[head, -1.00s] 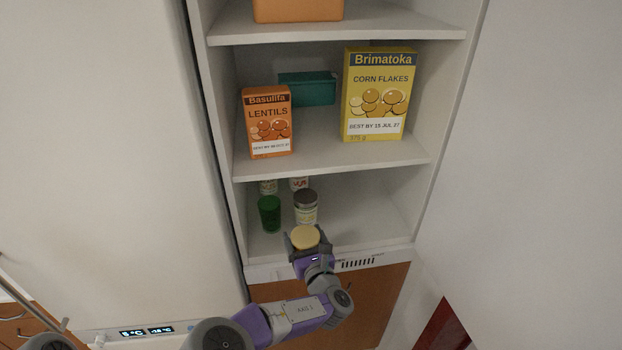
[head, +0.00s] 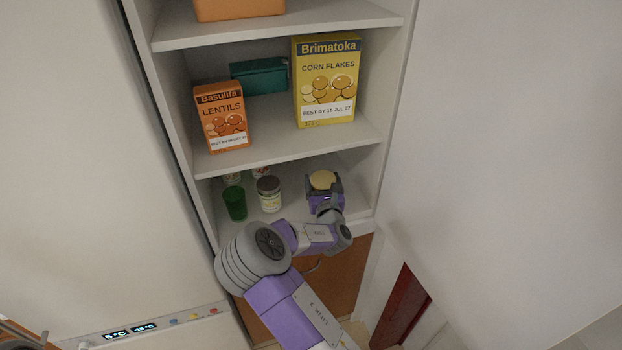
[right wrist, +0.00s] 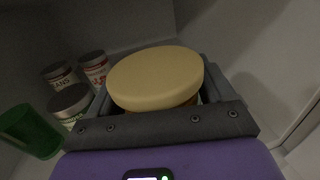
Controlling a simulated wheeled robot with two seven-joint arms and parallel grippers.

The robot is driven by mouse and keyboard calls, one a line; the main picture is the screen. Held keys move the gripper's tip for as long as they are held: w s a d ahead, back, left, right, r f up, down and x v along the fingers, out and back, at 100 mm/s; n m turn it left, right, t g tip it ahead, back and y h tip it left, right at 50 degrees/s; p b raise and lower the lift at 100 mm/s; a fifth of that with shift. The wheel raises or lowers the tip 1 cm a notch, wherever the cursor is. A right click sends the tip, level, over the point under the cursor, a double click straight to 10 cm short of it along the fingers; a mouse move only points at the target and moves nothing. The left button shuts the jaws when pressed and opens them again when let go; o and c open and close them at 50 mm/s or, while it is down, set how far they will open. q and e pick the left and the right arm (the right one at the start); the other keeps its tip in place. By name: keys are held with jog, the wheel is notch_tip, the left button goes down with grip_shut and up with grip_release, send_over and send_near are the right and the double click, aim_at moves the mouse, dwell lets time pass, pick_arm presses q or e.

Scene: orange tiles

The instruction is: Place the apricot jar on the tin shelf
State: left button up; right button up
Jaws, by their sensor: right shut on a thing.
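The apricot jar shows its round pale yellow lid (head: 322,180) in the head view, between the fingers of my right gripper (head: 324,190). In the right wrist view the lid (right wrist: 155,76) fills the middle, with a thin strip of orange body below it. My right gripper is shut on the jar and holds it at the right part of the lowest visible shelf (head: 294,196). I cannot tell whether the jar's base touches the shelf. On that shelf's left part stand a jar with a grey lid (head: 269,194) and two tins (right wrist: 94,68) behind. My left gripper is not in view.
A green cup (head: 235,203) stands left of the grey-lidded jar. The shelf above holds a lentils box (head: 222,117), a teal box (head: 259,76) and a corn flakes box (head: 326,82). The cabinet's right side wall is close to my right gripper.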

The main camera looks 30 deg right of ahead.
jog(key=w+a+x, duration=0.1)
jog(key=x, duration=0.7)
notch_tip(320, 180, down, 6)
jog(key=shift+a+f+p, duration=0.15)
jog(key=shift+a+p, duration=0.05)
jog(key=shift+p, duration=0.3)
jog(key=shift+w+f, duration=0.2)
jog(key=shift+f, duration=0.15)
jog(key=shift+f, duration=0.15)
jog(key=o, duration=1.2)
jog(key=shift+s, duration=0.1)
